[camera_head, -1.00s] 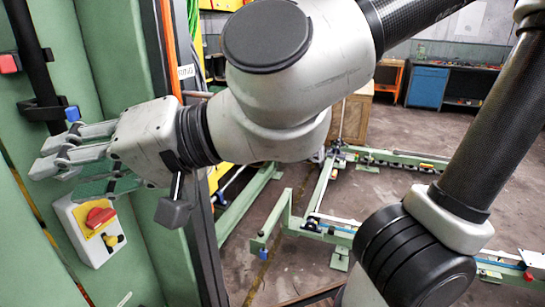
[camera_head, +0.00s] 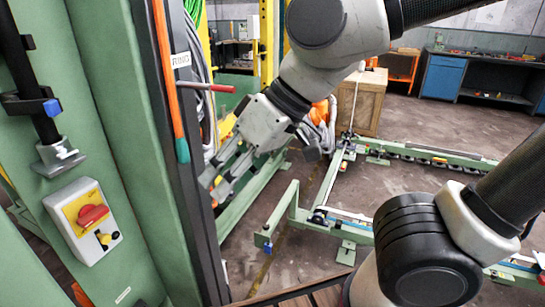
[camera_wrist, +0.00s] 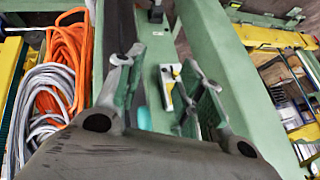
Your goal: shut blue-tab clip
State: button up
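The blue-tab clip (camera_head: 22,104) is a black bracket at the black pole on the green panel, at the left of the head view. Its blue tab (camera_head: 52,107) sticks out to the right. I cannot tell whether the clip is open or shut. My gripper (camera_head: 213,187) is to the right of the clip and lower in the picture, pointing down and left, well apart from it. Its fingers are spread and empty. The wrist view also shows my open gripper (camera_wrist: 160,78); I cannot make out the clip there.
A white box with a red knob (camera_head: 92,214) is on the green panel below the clip. A dark post (camera_head: 165,130) with an orange tube (camera_head: 165,75) stands between panel and gripper. Grey and orange hoses (camera_wrist: 68,62) hang nearby. Green floor rails (camera_head: 325,225) lie right.

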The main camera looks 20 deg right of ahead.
jog(key=w+d+m+h, duration=0.1)
jog(key=w+d+h, duration=0.1)
jog(key=d, duration=0.6)
jog(key=shift+w+f+t, duration=0.3)
jog(key=shift+w+t, duration=0.1)
jog(key=shift+w, duration=0.3)
